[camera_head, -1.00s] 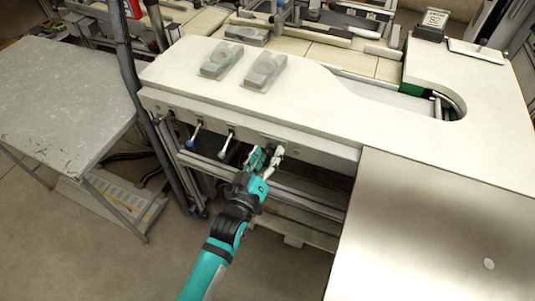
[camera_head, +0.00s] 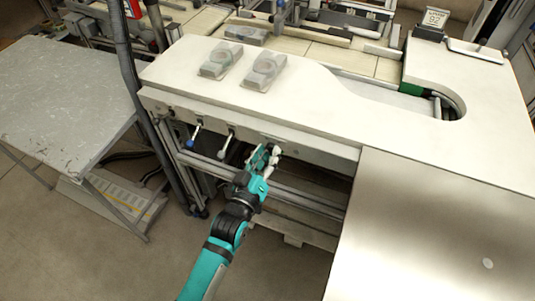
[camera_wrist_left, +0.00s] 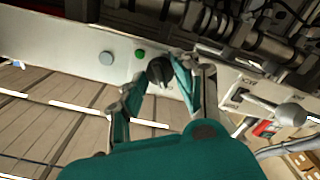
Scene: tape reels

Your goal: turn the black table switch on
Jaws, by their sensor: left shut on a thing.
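The black table switch (camera_wrist_left: 159,71) is a dark round knob on the white front panel (camera_wrist_left: 75,45), seen in the left wrist view. My left gripper (camera_wrist_left: 160,86) has its teal and grey fingers on either side of the knob and is shut on it. In the head view my left gripper (camera_head: 266,156) is at the front edge of the white table (camera_head: 200,97). The switch is hidden behind the fingers there. My right gripper is not in view.
A green button (camera_wrist_left: 140,53) and a pale round button (camera_wrist_left: 105,58) sit beside the switch. A lever (camera_wrist_left: 275,110) on a labelled plate is on the other side. More levers (camera_head: 225,147) stick out along the table front. A steel surface (camera_head: 440,230) lies at right.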

